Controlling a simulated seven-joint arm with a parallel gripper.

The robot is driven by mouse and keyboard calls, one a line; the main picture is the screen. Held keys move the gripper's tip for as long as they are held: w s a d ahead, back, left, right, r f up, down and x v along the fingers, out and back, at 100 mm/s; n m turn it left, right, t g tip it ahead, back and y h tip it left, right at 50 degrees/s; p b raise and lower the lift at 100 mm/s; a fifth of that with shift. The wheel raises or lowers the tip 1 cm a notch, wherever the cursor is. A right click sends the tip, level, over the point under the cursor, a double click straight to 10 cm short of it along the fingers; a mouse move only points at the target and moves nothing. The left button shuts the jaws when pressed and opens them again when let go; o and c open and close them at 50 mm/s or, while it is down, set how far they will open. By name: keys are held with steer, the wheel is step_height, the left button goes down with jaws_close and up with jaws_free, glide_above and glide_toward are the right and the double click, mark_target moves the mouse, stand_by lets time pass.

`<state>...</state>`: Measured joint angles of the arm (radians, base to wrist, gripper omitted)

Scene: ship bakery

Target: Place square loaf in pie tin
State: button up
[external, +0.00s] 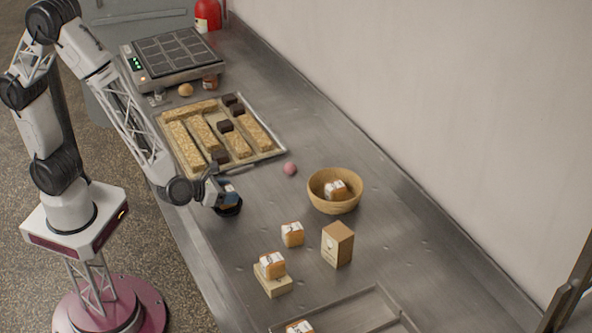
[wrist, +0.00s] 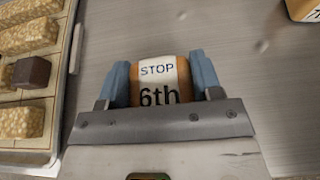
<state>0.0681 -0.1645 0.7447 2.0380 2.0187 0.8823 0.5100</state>
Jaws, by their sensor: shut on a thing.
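My gripper (external: 226,191) is shut on a square orange-brown loaf (wrist: 182,66) with a white label reading "STOP 6th". In the wrist view the loaf sits between the two blue fingers. In the external view the fingers and arm mostly hide it. The wrist view does not show the dish.
A tray of oat bars and dark cubes (external: 268,157) lies behind my gripper. A pink ball (external: 290,168), a wooden bowl (external: 335,206) holding a labelled loaf, a cardboard box (external: 338,245) and several other labelled loaves (external: 292,234) stand to the right and front.

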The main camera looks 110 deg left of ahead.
steer(key=shift+f, duration=0.25)
steer(key=shift+f, duration=0.45)
steer(key=o, duration=0.9)
steer(key=shift+o, duration=0.2)
steer(key=shift+r, duration=0.4)
steer(key=shift+s+d+r, duration=0.15)
steer(key=v, duration=1.1)
steer(key=shift+s+d, duration=0.25)
